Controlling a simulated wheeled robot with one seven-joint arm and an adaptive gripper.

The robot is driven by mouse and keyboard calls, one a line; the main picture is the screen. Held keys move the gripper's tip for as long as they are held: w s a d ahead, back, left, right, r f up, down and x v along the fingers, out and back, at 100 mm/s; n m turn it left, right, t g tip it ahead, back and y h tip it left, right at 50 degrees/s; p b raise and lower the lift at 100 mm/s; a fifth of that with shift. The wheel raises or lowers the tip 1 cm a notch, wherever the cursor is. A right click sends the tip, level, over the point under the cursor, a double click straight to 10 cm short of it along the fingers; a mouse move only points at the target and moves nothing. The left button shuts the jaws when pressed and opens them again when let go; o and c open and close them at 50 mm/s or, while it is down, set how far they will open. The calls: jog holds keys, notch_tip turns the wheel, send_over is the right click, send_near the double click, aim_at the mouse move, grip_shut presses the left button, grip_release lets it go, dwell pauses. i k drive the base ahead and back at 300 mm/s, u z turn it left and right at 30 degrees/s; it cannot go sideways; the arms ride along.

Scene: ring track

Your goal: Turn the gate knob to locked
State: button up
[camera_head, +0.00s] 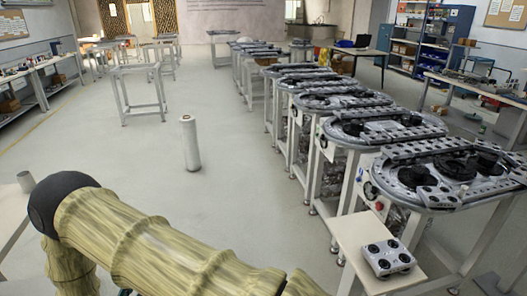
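A row of ring track tables runs along the right, and the nearest ring track (425,200) has a grey oval top with dark round parts. On its left end panel I see a small red round piece (379,206) and a dark round piece (369,190). I cannot tell whether either is the gate knob, or how it is turned. A grey box (388,258) with several dark round tops sits on a small white side table (350,235) in front of it. My arm crosses the bottom left, and my gripper is out of view.
A pale upright cylinder (191,143) stands on the open grey floor left of the row. Bare table frames (138,92) stand farther back. Benches line the left wall, and a workbench (480,88) stands behind the row at right.

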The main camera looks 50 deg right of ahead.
aim_at(379, 206)
jog(key=z, duration=0.65)
jog(key=i, duration=0.85)
jog(key=z, duration=1.4)
jog(key=i, duration=0.4)
jog(key=z, duration=0.35)
